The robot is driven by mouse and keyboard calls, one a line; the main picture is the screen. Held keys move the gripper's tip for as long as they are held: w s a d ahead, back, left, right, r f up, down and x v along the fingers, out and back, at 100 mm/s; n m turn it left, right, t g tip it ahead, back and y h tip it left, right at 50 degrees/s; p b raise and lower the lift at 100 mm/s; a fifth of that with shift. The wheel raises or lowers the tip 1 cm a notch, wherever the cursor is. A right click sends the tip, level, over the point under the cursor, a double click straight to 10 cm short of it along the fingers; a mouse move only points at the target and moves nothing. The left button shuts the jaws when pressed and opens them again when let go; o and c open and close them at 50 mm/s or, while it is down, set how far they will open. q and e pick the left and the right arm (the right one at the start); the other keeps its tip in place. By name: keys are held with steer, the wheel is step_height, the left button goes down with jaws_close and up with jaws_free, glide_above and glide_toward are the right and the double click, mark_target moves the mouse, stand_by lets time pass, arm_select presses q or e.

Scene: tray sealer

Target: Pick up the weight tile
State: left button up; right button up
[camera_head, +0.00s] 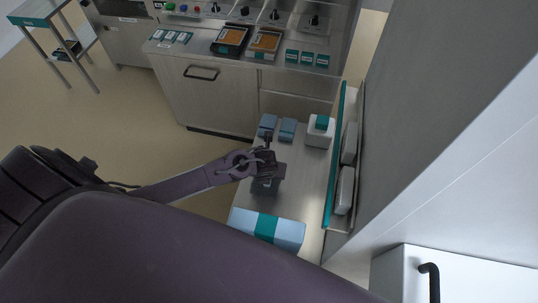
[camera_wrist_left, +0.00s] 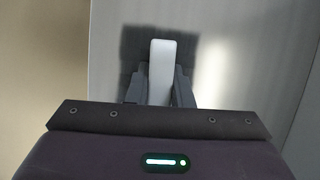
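In the left wrist view a narrow pale tile (camera_wrist_left: 162,62), the likely weight tile, stands between the two grey fingers of my left gripper (camera_wrist_left: 160,84). The fingers lie against both its sides and its far end sticks out past them. A dark shadow falls around it on the grey surface. In the head view my left gripper (camera_head: 266,178) is over the narrow metal table, and the held tile is hidden by it. My right gripper is not in view.
On the metal table (camera_head: 311,178) are two blue blocks (camera_head: 287,129), a white block with a teal top (camera_head: 319,134) and a light-blue box with a teal band (camera_head: 286,232). A teal-edged rack (camera_head: 331,190) borders the right. A control counter (camera_head: 215,57) stands behind.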

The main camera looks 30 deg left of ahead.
arm_select(q)
jaws_close()
steer(key=shift+r, duration=0.1)
